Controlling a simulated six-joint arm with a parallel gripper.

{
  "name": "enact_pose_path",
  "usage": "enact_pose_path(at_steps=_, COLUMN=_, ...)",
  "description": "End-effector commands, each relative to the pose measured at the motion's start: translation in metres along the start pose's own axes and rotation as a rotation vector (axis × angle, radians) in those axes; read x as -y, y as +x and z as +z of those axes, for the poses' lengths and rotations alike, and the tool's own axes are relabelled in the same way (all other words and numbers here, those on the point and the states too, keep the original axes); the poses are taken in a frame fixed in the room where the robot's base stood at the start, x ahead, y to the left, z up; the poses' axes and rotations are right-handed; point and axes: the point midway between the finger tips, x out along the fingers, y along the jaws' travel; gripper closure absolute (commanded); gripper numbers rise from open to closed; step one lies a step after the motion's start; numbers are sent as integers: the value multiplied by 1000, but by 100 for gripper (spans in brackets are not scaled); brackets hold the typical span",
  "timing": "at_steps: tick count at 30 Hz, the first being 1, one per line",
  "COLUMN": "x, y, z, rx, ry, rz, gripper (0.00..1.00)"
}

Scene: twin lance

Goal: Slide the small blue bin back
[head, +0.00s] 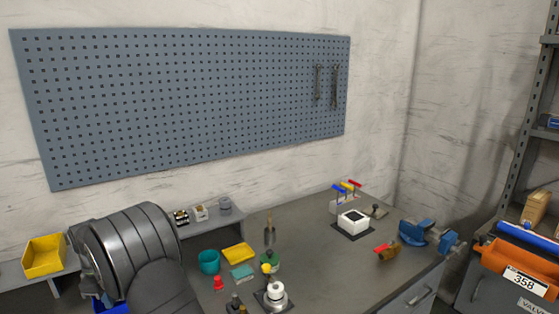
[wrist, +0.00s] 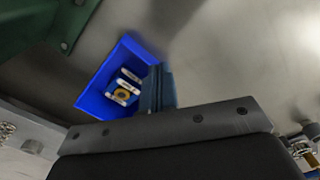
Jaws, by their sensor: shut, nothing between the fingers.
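The small blue bin (wrist: 99,84) shows in the wrist view, left of centre. Inside lie a few pale pieces and a yellow ring. My gripper (wrist: 158,88) is shut and empty, its fingers overlapping the bin's right edge in the picture. I cannot tell whether they touch the bin. In the head view a blue patch (head: 112,308) shows at the bottom left beside my arm, which hides most of it. It is probably the same bin. My gripper does not show in the head view.
A yellow bin (head: 44,258) stands on the raised shelf (head: 213,220) at the left. A teal cup (head: 208,262), a yellow tray (head: 239,253) and several small items stand right of my arm. The bench (head: 325,262) is bare towards the blue vise (head: 418,234).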

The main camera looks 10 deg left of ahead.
Motion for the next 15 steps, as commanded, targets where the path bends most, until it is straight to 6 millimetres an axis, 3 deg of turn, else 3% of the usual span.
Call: enact_pose_path(at_steps=15, x=0, y=-29, z=0, rx=0, ry=0, rz=0, gripper=100)
